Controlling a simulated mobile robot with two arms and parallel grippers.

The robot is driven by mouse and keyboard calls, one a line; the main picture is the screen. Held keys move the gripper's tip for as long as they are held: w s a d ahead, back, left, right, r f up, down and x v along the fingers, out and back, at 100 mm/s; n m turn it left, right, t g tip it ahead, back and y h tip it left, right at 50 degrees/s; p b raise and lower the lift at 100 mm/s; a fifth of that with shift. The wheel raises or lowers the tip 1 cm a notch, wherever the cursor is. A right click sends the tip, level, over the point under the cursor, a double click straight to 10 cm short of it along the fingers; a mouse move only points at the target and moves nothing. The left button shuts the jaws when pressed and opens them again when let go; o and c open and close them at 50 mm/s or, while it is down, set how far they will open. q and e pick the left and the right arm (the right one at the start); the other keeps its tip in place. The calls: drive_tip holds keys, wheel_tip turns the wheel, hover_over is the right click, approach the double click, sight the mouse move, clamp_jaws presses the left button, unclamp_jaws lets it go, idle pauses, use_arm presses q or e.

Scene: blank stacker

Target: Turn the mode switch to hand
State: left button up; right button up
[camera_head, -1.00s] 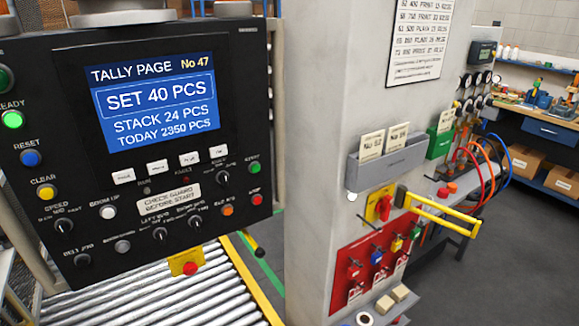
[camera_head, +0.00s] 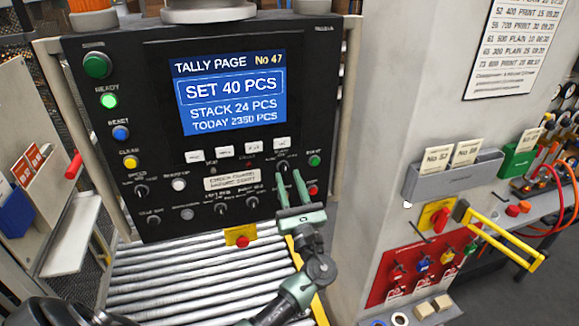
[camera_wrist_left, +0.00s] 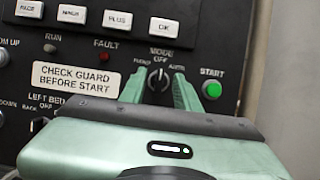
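The mode switch (camera_wrist_left: 158,80) is a small dark rotary knob at the lower right of the black control panel (camera_head: 160,65). In the left wrist view its knob looks roughly upright, toward the OFF mark; the labels on both sides are too blurred to read surely. It also shows in the head view (camera_head: 283,167), partly covered by the gripper. My left gripper (camera_head: 289,173) is open at the panel. In the left wrist view its two green fingers (camera_wrist_left: 160,83) stand on either side of the knob; I cannot tell whether they touch it. My right gripper is not in view.
The green START button (camera_wrist_left: 212,90) sits close right of the right finger. The CHECK GUARD label (camera_wrist_left: 75,79) is to the left. A roller conveyor (camera_head: 190,285) lies below the panel. A yellow-handled lever (camera_head: 500,238) and card holder (camera_head: 450,180) are on the grey cabinet at right.

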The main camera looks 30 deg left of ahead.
sight(284, 169)
use_arm(q)
drive_tip(key=shift+p+x, duration=0.35)
drive_tip(key=shift+x, duration=0.8)
drive_tip(key=shift+w+a, duration=0.15)
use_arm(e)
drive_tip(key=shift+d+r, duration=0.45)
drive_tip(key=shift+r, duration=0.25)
use_arm(q)
clamp_jaws()
drive_tip(key=shift+f+n+g+b, duration=0.1)
drive_tip(key=shift+n+g+b, duration=0.25)
drive_tip(key=shift+b, duration=0.35)
drive_tip(key=n+g+b, duration=0.1)
drive_tip(key=n+b, duration=0.1)
drive_tip(key=b, duration=0.1)
drive_tip(key=n+g+y+b, duration=0.1)
drive_tip(key=n+b, duration=0.2)
drive_tip(key=n+g+b, duration=0.1)
drive_tip(key=n+b, duration=0.2)
drive_tip(key=shift+f+n+g+y+b, duration=0.25)
drive_tip(key=shift+f+g+y+b, duration=0.05)
drive_tip(key=shift+g+y+b, duration=0.1)
drive_tip(key=shift+a+r+n+g+b, duration=0.15)
drive_tip(key=shift+n+g+b, duration=0.6)
drive_tip(key=shift+n+b, duration=0.9)
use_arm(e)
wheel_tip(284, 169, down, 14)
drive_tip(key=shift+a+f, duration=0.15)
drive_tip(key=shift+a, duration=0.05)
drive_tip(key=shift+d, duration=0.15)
